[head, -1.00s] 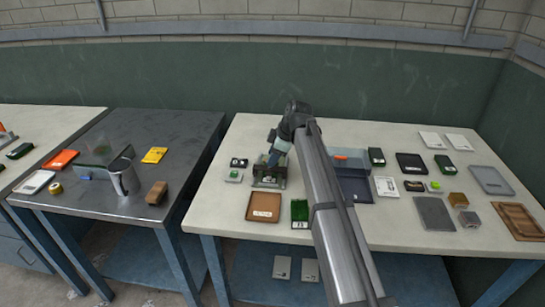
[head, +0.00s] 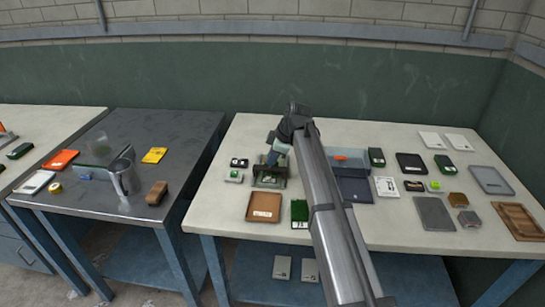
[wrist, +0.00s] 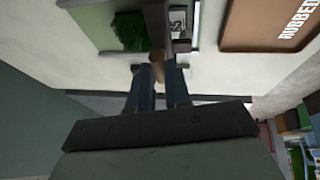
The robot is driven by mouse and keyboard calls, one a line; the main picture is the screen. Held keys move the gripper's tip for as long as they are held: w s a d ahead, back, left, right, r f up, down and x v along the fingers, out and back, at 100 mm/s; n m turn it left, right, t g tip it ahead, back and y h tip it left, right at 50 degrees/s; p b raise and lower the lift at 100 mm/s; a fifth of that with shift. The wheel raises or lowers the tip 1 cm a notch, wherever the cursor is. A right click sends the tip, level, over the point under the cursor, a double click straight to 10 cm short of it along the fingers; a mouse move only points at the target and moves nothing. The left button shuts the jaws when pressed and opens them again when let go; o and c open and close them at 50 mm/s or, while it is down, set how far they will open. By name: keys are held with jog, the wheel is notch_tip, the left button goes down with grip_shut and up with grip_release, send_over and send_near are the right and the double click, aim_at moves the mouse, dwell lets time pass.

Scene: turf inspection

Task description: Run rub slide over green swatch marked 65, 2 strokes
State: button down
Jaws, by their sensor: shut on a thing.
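My gripper (wrist: 158,85) is shut on a small brown knob (wrist: 157,68) of the rub slide, in the wrist view. The dark bar of the rub slide (wrist: 154,22) lies across a framed bed. On the bed is a green turf swatch (wrist: 130,32), partly hidden by the bar. A white label (wrist: 177,22) with dark print shows beside the bar, too cut off to read surely. In the head view, my gripper (head: 273,161) is at the rub fixture (head: 268,183) on the pale table, and it hides part of the swatch.
A brown tray (head: 264,207) marked RUBBED in the wrist view (wrist: 250,42) lies in front of the fixture. A green swatch (head: 299,209) lies beside it. Small dark-and-white pieces (head: 238,163) are at the left.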

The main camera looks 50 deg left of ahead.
dwell(0.3)
jog(key=w+a, duration=0.9)
jog(key=c, duration=1.2)
grip_release()
jog(key=shift+o, duration=0.6)
jog(key=shift+s, duration=0.1)
jog(key=shift+d, duration=0.1)
jog(key=v, duration=1.3)
jog(key=shift+d+r, duration=0.15)
jog(key=shift+r, duration=0.2)
jog(key=shift+s, duration=0.1)
